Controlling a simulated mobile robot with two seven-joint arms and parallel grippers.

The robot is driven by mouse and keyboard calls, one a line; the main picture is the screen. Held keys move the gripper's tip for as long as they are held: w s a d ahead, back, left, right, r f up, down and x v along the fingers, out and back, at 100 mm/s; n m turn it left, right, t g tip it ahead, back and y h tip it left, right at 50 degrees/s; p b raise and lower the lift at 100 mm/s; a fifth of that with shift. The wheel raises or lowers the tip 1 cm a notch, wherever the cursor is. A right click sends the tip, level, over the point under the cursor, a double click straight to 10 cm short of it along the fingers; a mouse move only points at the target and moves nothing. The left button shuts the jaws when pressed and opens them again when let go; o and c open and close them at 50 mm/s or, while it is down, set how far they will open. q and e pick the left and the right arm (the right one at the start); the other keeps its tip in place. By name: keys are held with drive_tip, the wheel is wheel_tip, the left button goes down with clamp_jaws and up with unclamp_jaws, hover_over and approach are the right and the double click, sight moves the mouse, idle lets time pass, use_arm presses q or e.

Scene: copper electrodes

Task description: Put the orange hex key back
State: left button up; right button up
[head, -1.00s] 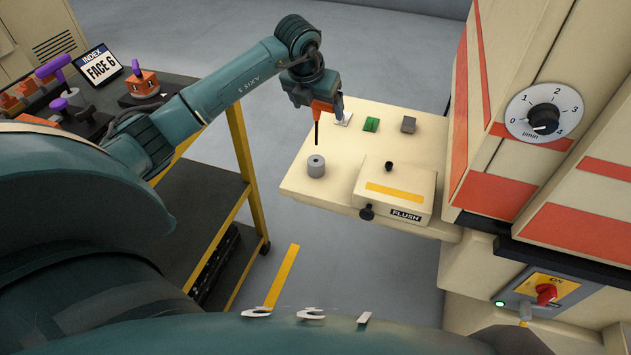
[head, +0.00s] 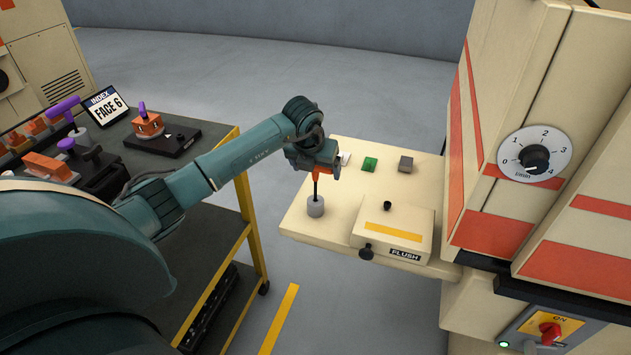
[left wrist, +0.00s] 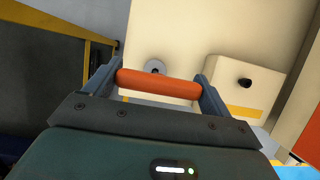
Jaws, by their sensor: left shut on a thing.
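The orange hex key (head: 316,186) has an orange handle and a thin dark shaft that points down, close to upright. My left gripper (head: 321,168) is shut on the handle. In the left wrist view the handle (left wrist: 158,85) lies across between the two fingers. A grey cylindrical holder (head: 316,208) stands on the cream table below it. The lower end of the shaft meets the top of the holder in the head view; I cannot tell how deep it is in. The holder also shows behind the handle in the left wrist view (left wrist: 155,66). My right gripper is out of view.
The cream table (head: 300,226) also carries a green block (head: 369,164), a grey block (head: 406,164) and the FLUSH box (head: 392,232) with dark knobs. The cream machine (head: 545,110) rises at the right. A dark cart (head: 215,225) stands at the left.

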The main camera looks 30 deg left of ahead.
sight(315, 179)
use_arm(q)
wheel_tip(315, 179, down, 4)
drive_tip(key=shift+r, duration=0.1)
drive_tip(key=o, duration=1.2)
drive_tip(key=shift+c, duration=0.2)
drive_tip(key=shift+f, duration=0.25)
drive_tip(key=a+v, duration=0.1)
drive_tip(key=v, duration=1.2)
drive_tip(key=shift+d+r, duration=0.2)
